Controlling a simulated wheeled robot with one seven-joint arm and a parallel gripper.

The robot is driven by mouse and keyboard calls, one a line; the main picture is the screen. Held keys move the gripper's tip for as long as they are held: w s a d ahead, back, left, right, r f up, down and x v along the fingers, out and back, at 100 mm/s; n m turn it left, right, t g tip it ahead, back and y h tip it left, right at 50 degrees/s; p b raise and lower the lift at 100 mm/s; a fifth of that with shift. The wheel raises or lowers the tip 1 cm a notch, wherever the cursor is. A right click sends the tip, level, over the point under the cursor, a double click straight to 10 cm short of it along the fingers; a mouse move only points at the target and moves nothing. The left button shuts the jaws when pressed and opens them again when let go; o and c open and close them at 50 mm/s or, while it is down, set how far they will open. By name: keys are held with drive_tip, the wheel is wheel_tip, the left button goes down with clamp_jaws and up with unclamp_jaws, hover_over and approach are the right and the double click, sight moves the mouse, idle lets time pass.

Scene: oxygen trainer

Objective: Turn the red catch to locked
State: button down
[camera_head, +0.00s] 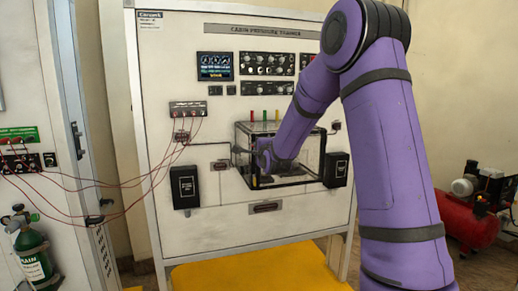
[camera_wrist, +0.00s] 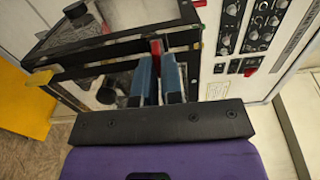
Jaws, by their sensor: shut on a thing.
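The red catch (camera_wrist: 155,47) shows in the wrist view as a narrow red piece at the black frame edge of the clear box (camera_wrist: 110,66). My gripper (camera_wrist: 160,66) has its two blue fingers on either side of the catch, closed on it. The lower part of the catch is hidden between the fingers, and I cannot read a locked or unlocked mark. In the head view the clear black-edged box (camera_head: 310,150) is mounted on the white panel. My purple arm reaches across it, and the catch and fingertips cannot be made out there.
The white trainer panel (camera_head: 220,225) carries gauges, a screen (camera_head: 215,66) and knobs. Black boxes (camera_head: 185,187) flank the clear box. Red cables (camera_head: 150,180) hang at the left, near a green cylinder (camera_head: 33,256). A yellow platform (camera_head: 250,272) lies below; a red compressor (camera_head: 470,222) stands right.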

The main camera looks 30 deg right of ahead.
drive_tip(key=c, duration=1.3)
unclamp_jaws()
drive_tip(key=shift+o, duration=0.2)
drive_tip(key=v, duration=1)
drive_tip(key=shift+s, duration=0.4)
drive_tip(key=shift+a, duration=0.1)
drive_tip(key=s+a+r+n+g+y, duration=0.35)
drive_tip(key=s+a+n+g, duration=0.25)
drive_tip(key=s+a+n, duration=0.55)
drive_tip(key=s+a+n+g, duration=0.1)
drive_tip(key=s+n+g, duration=0.1)
drive_tip(key=s, duration=0.5)
drive_tip(key=s+a+n+g+y, duration=0.1)
drive_tip(key=s+n, duration=0.3)
drive_tip(key=s, duration=0.4)
drive_tip(key=s+a+n+g, duration=0.3)
drive_tip(key=s+n, duration=0.1)
drive_tip(key=s, duration=0.3)
drive_tip(key=shift+s+f, duration=0.25)
drive_tip(key=shift+f, duration=0.1)
